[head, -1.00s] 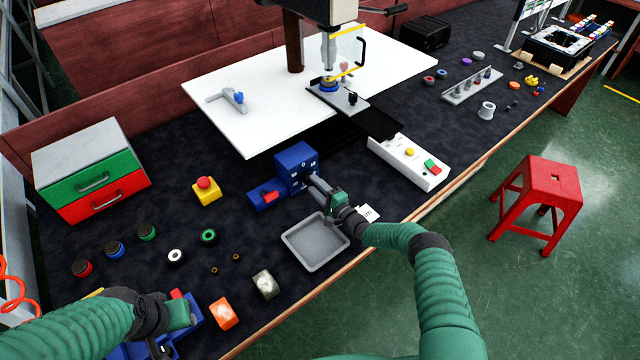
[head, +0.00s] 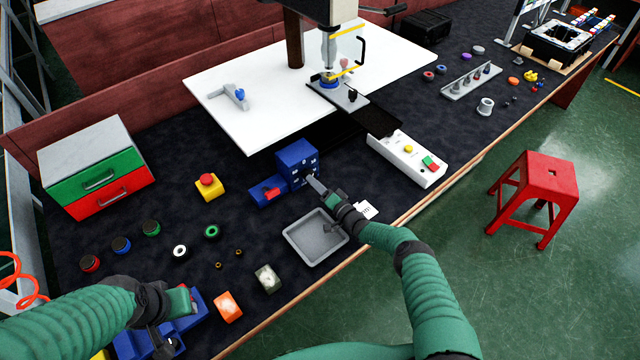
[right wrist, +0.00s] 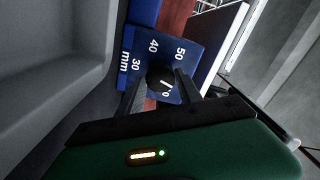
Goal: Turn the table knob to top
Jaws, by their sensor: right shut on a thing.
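A blue block (head: 296,158) with a dial face on its front stands on the dark table, just below the white board. In the right wrist view, its black knob (right wrist: 160,76) has a white pointer line and sits on a blue face (right wrist: 186,50) printed with 30, 40, 50 and mm. The pointer lies tilted, away from the 40. My right gripper (head: 312,182) reaches the block's front, and its two fingers (right wrist: 160,90) are shut on the knob from both sides. My left gripper (head: 185,302) hangs at the lower left, away from the block; its fingers are unclear.
A grey tray (head: 316,238) lies right below my right gripper. A red-and-yellow button (head: 209,186) and a white control box (head: 408,160) flank the block. Several small rings and coloured blocks lie to the left. A red stool (head: 537,190) stands on the floor.

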